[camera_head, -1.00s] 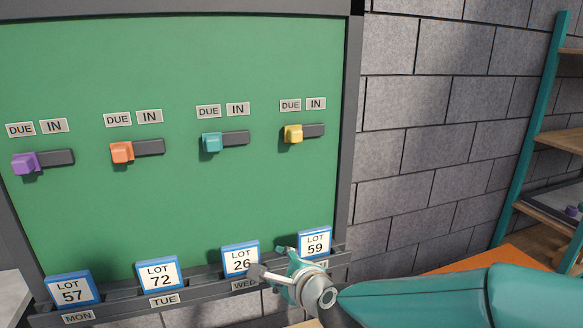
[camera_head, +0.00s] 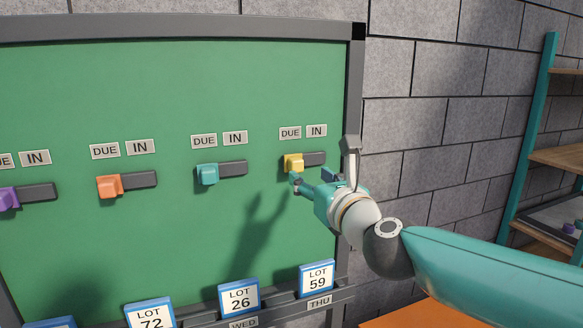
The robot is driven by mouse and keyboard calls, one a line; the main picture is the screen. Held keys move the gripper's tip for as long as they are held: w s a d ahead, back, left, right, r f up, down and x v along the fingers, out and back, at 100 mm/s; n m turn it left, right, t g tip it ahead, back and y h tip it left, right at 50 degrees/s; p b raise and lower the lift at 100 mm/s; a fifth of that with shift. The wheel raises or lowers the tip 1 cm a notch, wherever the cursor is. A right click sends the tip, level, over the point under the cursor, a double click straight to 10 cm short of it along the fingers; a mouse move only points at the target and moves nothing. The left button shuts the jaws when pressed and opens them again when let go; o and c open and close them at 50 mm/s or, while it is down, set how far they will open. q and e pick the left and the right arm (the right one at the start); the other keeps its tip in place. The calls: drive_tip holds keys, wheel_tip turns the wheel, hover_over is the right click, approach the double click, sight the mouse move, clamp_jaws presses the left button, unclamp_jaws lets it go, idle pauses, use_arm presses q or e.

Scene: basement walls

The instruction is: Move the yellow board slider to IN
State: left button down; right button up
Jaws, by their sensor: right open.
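The yellow slider (camera_head: 293,163) sits at the left end of its dark track (camera_head: 315,159), under the DUE label (camera_head: 290,133). The IN label (camera_head: 317,131) is above the track's right part. My right gripper (camera_head: 322,168) is open and empty, just below and right of the yellow slider. One finger reaches left to just under the slider, and the other stands up at the right near the board's frame. I cannot tell whether the finger touches the slider. My left gripper is not in view.
The teal slider (camera_head: 207,174), orange slider (camera_head: 109,186) and purple slider (camera_head: 8,199) sit at the left of their tracks. LOT cards stand in the ledge below, including LOT 59 (camera_head: 317,278). The board's dark frame (camera_head: 354,90) borders the right side. Shelves (camera_head: 556,158) stand at far right.

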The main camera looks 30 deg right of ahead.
sight(298, 167)
drive_tip(key=p+x, duration=0.1)
drive_tip(key=x, duration=0.7)
drive_tip(key=shift+w, duration=0.4)
clamp_jaws()
